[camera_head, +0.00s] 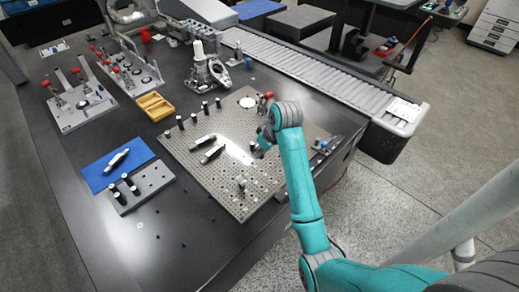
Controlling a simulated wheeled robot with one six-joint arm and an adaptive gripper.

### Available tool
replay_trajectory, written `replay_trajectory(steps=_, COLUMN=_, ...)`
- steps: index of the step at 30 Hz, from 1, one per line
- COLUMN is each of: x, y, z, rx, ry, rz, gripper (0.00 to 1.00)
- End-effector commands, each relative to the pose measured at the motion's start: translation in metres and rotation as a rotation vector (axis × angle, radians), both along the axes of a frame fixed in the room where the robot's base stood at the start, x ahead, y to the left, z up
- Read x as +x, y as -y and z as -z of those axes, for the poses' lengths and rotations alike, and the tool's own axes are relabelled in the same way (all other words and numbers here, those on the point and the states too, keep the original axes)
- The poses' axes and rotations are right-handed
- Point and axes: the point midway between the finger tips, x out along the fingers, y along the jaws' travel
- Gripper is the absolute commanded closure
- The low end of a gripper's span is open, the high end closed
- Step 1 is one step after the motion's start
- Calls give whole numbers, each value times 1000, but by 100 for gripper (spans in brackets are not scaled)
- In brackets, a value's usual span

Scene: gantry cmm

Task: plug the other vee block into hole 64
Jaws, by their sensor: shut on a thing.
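A perforated fixture plate (225,172) lies on the dark table, with a grid of small holes. My gripper (259,146) is low over the plate's right part, shut on a small dark piece, likely the vee block, mostly hidden by the fingers. A small upright piece (241,183) stands on the plate nearer the front; I cannot tell whether it is a vee block. Hole numbers are too small to read, so I cannot tell which hole is 64. Whether the held piece touches the plate is unclear.
A grey block (150,192) with posts and a blue mat (100,178) are left. A yellow tray (155,106) is behind. A conveyor (310,72) runs along the back right.

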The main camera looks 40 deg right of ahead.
Motion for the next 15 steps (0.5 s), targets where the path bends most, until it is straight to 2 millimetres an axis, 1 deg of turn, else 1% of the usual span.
replay_trajectory(steps=15, x=0, y=0, z=28, rx=0, ry=0, rz=-1, gripper=100)
